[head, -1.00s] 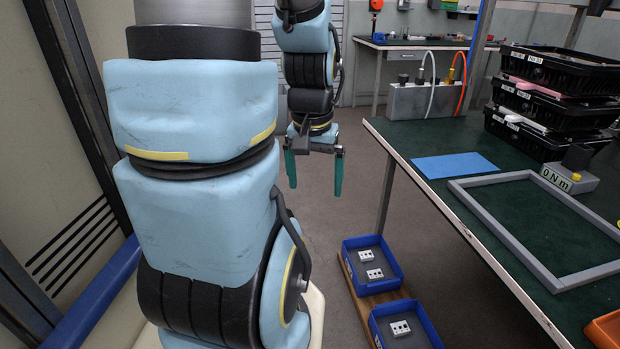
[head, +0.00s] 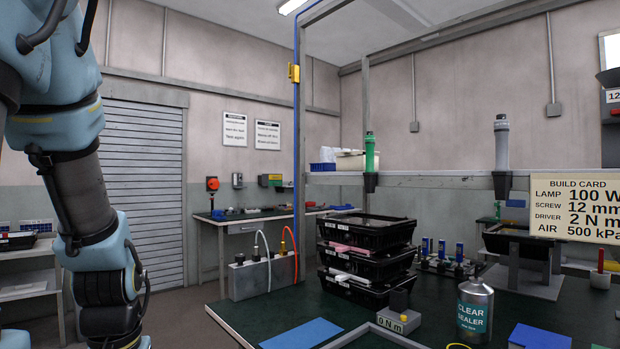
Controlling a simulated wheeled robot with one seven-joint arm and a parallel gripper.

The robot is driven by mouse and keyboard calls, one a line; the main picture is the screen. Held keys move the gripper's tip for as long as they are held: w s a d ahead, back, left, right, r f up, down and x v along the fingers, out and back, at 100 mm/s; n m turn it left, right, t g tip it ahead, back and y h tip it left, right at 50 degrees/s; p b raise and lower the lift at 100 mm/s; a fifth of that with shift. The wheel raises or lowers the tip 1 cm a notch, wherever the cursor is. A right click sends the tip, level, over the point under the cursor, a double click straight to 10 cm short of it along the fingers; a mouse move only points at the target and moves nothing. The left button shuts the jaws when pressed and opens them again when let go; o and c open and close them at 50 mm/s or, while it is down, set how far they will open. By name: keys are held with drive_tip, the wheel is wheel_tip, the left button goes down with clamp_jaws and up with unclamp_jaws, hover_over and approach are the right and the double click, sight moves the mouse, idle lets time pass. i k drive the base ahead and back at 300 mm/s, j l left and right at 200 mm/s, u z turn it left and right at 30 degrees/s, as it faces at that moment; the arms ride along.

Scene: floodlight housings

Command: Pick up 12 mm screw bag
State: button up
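No bag that I can make out as the 12 mm screw bag shows in the head view. A build card (head: 575,209) at the right edge reads "SCREW 12 mm", along with lamp, driver and air values. My arm hangs at the left of the view. My gripper is below the picture's lower edge, so its fingers are hidden.
The green bench (head: 270,312) fills the lower right. It carries stacked black trays (head: 365,262), a sealer can (head: 475,310), a blue sheet (head: 301,333), a grey "0 N m" block (head: 398,318) and a grey box with hoses (head: 262,276). A shelf (head: 440,180) crosses above.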

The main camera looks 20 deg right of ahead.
sight(326, 152)
drive_tip(key=i+j+u, duration=0.15)
drive_tip(key=i+j, duration=0.15)
drive_tip(key=i+j+u, duration=0.15)
drive_tip(key=i, duration=0.3)
drive_tip(key=i+j+u, duration=0.15)
drive_tip(key=i+j, duration=0.15)
drive_tip(key=i+j+u, duration=0.15)
drive_tip(key=i, duration=0.4)
drive_tip(key=i+z, duration=0.2)
drive_tip(key=i, duration=0.3)
drive_tip(key=i+z, duration=0.2)
drive_tip(key=i, duration=0.3)
drive_tip(key=i+z, duration=0.25)
drive_tip(key=i, duration=0.25)
drive_tip(key=i+j+z, duration=0.2)
drive_tip(key=i, duration=0.3)
